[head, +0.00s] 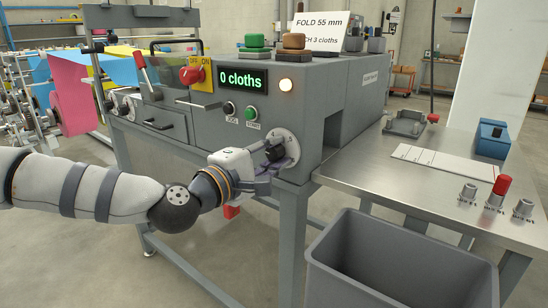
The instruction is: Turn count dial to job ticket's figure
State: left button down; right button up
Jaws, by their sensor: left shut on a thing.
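The count dial (284,146) is a round pale plate with a dark knob on the front of the grey machine. My left gripper (273,158) is at the dial, shut on its dark knob, and partly hides it. The display (243,79) above reads "0 cloths" in green. The job ticket (318,32) is a white card on top of the machine. It reads "FOLD 55 mm" and, partly hidden by the coloured blocks, "...CH 3 cloths". My right gripper is not in view.
A lit lamp (286,86), a green button (251,113) and a black button (229,108) sit near the dial. A red switch (192,75) is further left. A grey bin (400,265) stands below right, beside a steel table (360,174).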

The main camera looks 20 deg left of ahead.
pick_arm(q)
jog(key=n+b, duration=0.1)
jog(key=n, duration=0.3)
jog(key=shift+f+b, duration=0.15)
jog(key=shift+b, duration=0.2)
jog(key=shift+n+b, duration=0.6)
jog(key=shift+n, duration=1)
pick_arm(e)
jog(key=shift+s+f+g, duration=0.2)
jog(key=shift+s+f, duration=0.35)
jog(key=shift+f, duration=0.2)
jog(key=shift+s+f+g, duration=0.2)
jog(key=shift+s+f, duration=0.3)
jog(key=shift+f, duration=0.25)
pick_arm(q)
jog(key=shift+r, duration=0.2)
jog(key=c, duration=1.3)
grip_release()
jog(key=shift+s, duration=0.1)
jog(key=v, duration=1.1)
jog(key=shift+s+a, duration=0.15)
jog(key=shift+s, duration=0.25)
